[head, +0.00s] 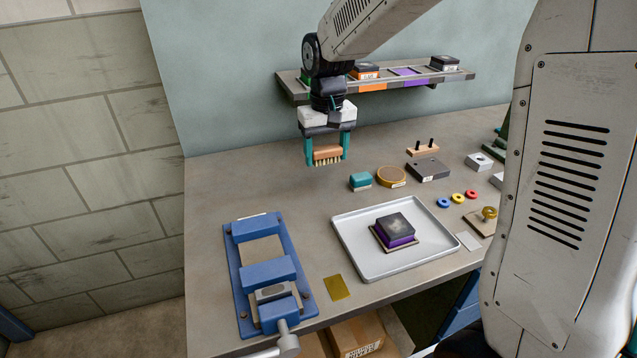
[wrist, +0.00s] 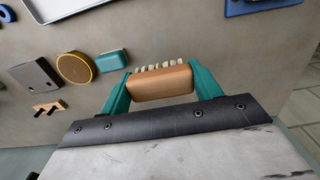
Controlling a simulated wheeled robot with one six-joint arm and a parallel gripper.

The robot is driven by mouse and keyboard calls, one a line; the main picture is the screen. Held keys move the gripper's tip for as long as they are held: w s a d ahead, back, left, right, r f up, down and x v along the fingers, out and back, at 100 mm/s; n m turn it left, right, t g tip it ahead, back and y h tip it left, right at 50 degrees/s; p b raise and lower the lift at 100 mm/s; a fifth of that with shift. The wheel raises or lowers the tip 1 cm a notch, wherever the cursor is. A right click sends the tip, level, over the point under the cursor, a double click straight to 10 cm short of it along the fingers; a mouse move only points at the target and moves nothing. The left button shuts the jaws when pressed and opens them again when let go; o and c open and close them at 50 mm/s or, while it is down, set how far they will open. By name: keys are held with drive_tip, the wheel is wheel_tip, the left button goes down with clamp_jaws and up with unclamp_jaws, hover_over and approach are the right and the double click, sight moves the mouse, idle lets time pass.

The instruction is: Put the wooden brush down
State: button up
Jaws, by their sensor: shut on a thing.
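The wooden brush (head: 327,154) has a tan wooden back and pale bristles that point down. My gripper (head: 327,150) is shut on it, with one teal finger at each end. The brush hangs above the back left of the grey bench (head: 230,183), with its bristles apart from the surface as far as I can tell. In the wrist view the brush (wrist: 160,84) sits level between the teal fingers, and its bristles show beyond the wooden back.
A teal block (head: 360,181), a round yellow-rimmed piece (head: 391,177) and a dark grey block (head: 428,169) lie right of the brush. A tray (head: 350,238) holds a purple-and-black block. A blue vise (head: 264,270) stands front left. A shelf (head: 290,86) is behind.

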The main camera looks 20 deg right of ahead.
sight(325, 196)
wheel_tip(325, 196, down, 10)
drive_tip(key=shift+r, duration=0.1)
idle(0.4)
drive_tip(key=shift+f, duration=0.25)
